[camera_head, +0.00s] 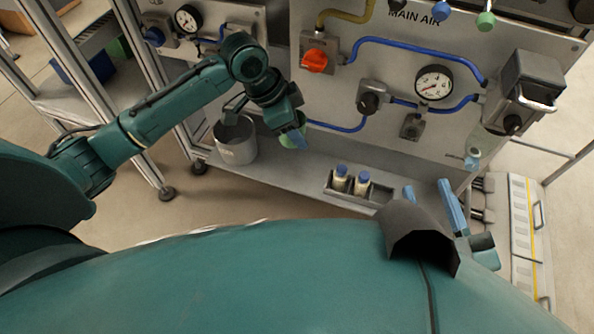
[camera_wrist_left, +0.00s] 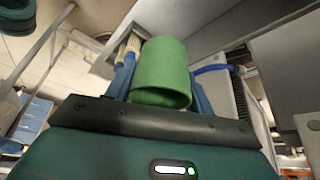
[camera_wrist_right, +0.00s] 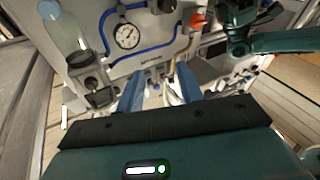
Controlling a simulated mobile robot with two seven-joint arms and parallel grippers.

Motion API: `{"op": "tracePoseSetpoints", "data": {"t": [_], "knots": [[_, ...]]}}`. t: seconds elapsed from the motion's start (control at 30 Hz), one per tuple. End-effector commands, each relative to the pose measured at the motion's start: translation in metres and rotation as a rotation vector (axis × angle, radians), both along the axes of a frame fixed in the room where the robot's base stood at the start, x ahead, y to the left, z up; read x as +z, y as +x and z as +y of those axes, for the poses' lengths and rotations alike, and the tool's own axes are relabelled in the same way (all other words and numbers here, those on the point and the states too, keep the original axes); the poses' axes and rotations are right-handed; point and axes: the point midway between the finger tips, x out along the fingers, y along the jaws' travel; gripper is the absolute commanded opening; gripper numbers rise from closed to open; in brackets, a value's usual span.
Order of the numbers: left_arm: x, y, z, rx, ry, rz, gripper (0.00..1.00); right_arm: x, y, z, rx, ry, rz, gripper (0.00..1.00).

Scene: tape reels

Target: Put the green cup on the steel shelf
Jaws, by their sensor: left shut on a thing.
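My left gripper (camera_head: 297,132) is shut on the green cup (camera_head: 291,139) and holds it in front of the panel, above the steel shelf (camera_head: 290,177). In the left wrist view the cup (camera_wrist_left: 161,75) sits between the blue fingers, its wide rim facing the camera side. In the head view the gripper hides much of the cup. The gap between cup and shelf is hard to judge. My right gripper (camera_head: 430,200) is open, its blue fingers apart, at the right of the shelf; it also shows in the right wrist view (camera_wrist_right: 160,92).
A grey bucket (camera_head: 235,142) stands at the shelf's left end. The panel behind carries blue hoses, a gauge (camera_head: 434,84) and an orange valve knob (camera_head: 315,61).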

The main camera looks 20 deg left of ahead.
Motion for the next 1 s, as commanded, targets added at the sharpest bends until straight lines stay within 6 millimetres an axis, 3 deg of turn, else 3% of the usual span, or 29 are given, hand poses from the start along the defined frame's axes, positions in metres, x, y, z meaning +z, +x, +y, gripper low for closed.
{"op": "tracePoseSetpoints", "data": {"t": [0.1,0.3,0.57,0.77,1.0], "knots": [[-0.021,0.007,-0.008,-0.187,0.000,0.000,0.31,-0.002,0.000,0.000,0.007,0.001,-0.002,0.36],[-0.039,0.012,-0.013,-0.355,0.001,-0.002,0.31,-0.001,0.000,0.001,0.010,0.012,0.001,0.36],[-0.077,0.012,-0.013,-0.381,0.002,-0.002,0.31,-0.013,-0.001,0.003,0.018,0.049,0.017,0.36],[-0.098,0.012,-0.013,-0.379,0.002,-0.003,0.31,-0.004,0.001,0.007,0.035,0.091,0.003,0.36],[-0.136,0.011,-0.013,-0.378,0.003,-0.001,0.31,-0.010,0.000,0.009,0.053,0.133,0.006,0.36]]}}
